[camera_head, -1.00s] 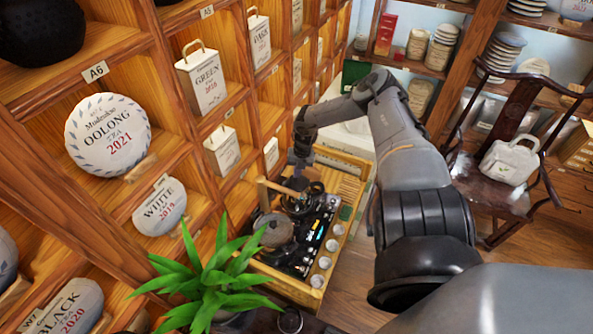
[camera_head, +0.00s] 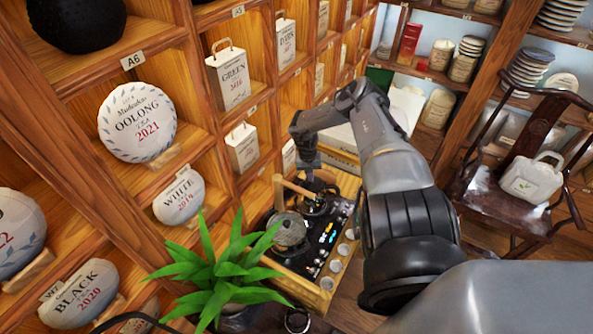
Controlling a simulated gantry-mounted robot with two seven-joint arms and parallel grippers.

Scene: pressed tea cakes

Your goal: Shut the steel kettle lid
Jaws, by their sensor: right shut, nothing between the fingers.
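A grey, rounded steel kettle (camera_head: 290,229) stands on the tea table (camera_head: 300,280) in the head view. The wooden handle (camera_head: 296,187) rises near it. Its lid is too small and dark for me to tell whether it is open or shut. A dark kettle or pot (camera_head: 321,199) stands just behind it. My right gripper (camera_head: 309,176) points down over the back of the table, close to the handle and the dark pot. It is shut and empty. I cannot tell whether it touches anything. My left gripper is not in view.
A wooden shelf wall with tea cakes, such as the Oolong cake (camera_head: 138,122), runs close along the left. A leafy plant (camera_head: 222,265) stands in front of the tea table. Small cups (camera_head: 343,249) line its right edge. A dark chair (camera_head: 512,195) stands at right.

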